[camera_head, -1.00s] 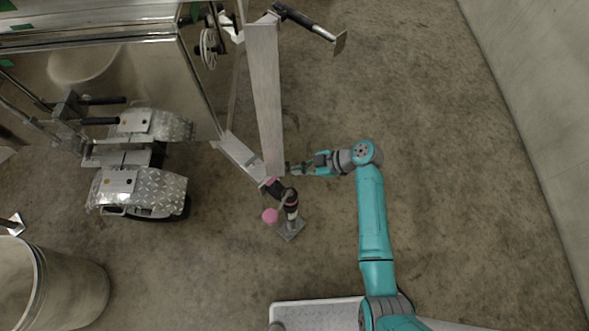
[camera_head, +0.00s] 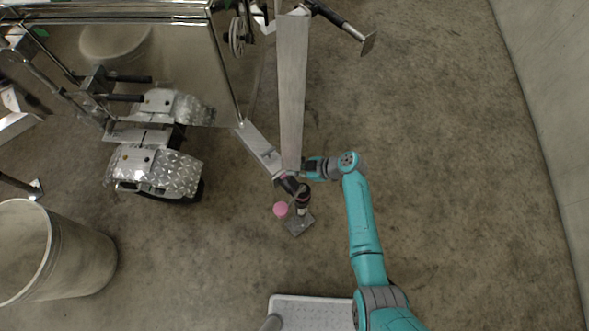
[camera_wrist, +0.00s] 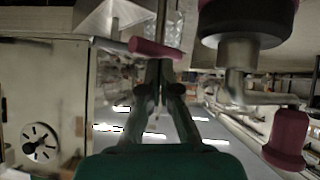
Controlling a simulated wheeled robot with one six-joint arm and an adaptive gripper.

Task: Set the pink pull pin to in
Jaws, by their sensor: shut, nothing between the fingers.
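The pink pull pin (camera_wrist: 155,48) shows in the wrist view as a short pink bar lying crosswise on a metal rod, just beyond my fingertips. My gripper (camera_wrist: 161,66) is shut and empty, with its tips right at the pink bar; I cannot tell whether they touch it. In the head view my gripper (camera_head: 306,166) is at the lower end of the upright metal beam (camera_head: 292,90), partly hidden by it. Only a sliver of the pink pin (camera_head: 284,178) shows there. How far the pin sits in its hole is not clear.
A jack with a dark and pink body (camera_head: 302,196) and a round pink crank knob (camera_head: 280,209) stands close below my gripper. The knob also shows in the wrist view (camera_wrist: 287,140). The trailer (camera_head: 150,90) fills the left; open floor lies right.

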